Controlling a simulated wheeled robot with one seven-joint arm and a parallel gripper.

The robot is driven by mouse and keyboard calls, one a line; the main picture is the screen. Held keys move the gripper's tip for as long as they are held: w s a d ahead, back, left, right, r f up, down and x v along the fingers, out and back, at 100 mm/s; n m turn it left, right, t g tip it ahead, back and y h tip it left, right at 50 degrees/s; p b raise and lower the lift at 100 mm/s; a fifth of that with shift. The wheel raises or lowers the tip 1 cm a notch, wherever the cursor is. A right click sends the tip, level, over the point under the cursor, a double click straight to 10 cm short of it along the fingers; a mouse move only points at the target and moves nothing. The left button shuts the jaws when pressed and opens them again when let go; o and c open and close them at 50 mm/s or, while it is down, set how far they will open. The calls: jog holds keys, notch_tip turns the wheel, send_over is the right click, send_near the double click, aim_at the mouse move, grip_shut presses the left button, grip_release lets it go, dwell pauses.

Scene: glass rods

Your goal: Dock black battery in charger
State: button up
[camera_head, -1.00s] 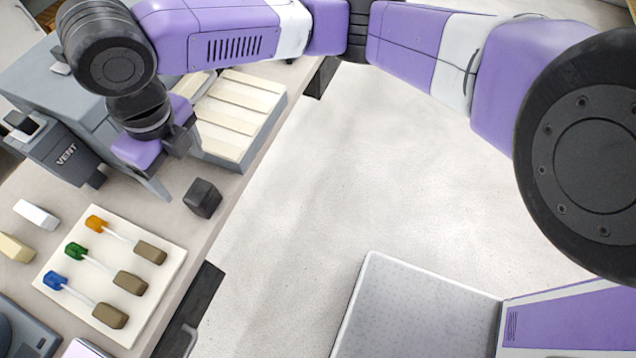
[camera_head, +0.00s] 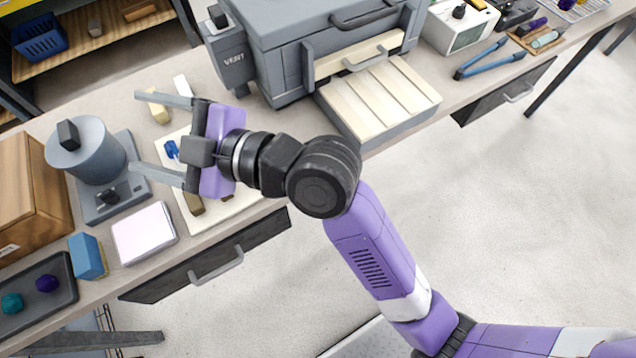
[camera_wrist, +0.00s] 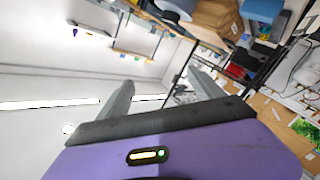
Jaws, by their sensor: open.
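My gripper (camera_head: 165,140) is open in the head view, its two fingers spread and pointing left above the bench. Nothing shows between its fingertips. In the wrist view the fingers (camera_wrist: 160,95) also stand apart and empty, with the room behind. I cannot surely single out the black battery or the charger. The gripper and arm hide part of the bench and the white rod board (camera_head: 240,203).
A grey VENT machine (camera_head: 285,50) stands at the back, with a slatted tray (camera_head: 385,95) before it. A grey cylinder (camera_head: 88,150) stands on a device at left. A white box (camera_head: 460,25) and blue tongs (camera_head: 490,60) lie right. Floor is clear right of the bench.

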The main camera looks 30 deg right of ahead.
jog(key=s+d+f+m+t+h, duration=0.1)
jog(key=s+d+f+m+h, duration=0.4)
jog(key=s, duration=0.7)
jog(key=s+d+f+m+t+h, duration=0.1)
jog(key=s+d+f+m+h, duration=0.5)
jog(key=s+d+f+m, duration=0.4)
jog(key=s+d+m, duration=0.1)
jog(key=s+d, duration=0.1)
jog(key=d, duration=0.2)
jog(key=shift+s+d+f, duration=0.15)
jog(key=shift+s+d, duration=0.15)
jog(key=shift+o, duration=0.4)
jog(key=s+d+r, duration=0.2)
jog(key=s+d, duration=0.2)
jog(key=s, duration=0.3)
jog(key=shift+s+d, duration=0.2)
jog(key=shift+d, duration=0.05)
